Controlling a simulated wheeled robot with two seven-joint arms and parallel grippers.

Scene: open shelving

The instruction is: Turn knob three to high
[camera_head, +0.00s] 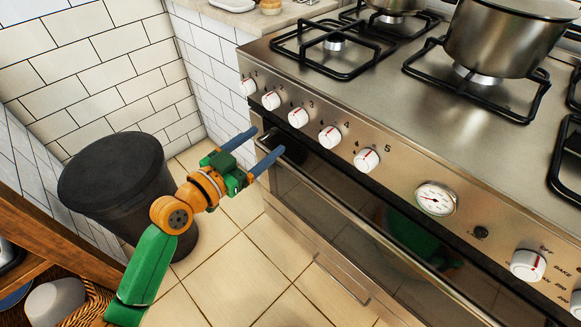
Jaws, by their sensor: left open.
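Knob three (298,118) is a white dial with a red line, on the steel front panel of the stove (400,185). The number 3 is printed at its upper right. Its pointer angle is too small to read surely. My left gripper (265,142) is open, with two blue fingers pointing toward the stove front. It shows below and left of knob three, apart from it, with nothing between its fingers. My right gripper is not in view.
Knob two (271,100) and knob four (330,136) flank knob three closely. A dark oven handle (335,205) runs below the panel. A steel pot (505,40) stands on a burner. A black bin (118,180) stands at left. The tiled floor (235,270) is clear.

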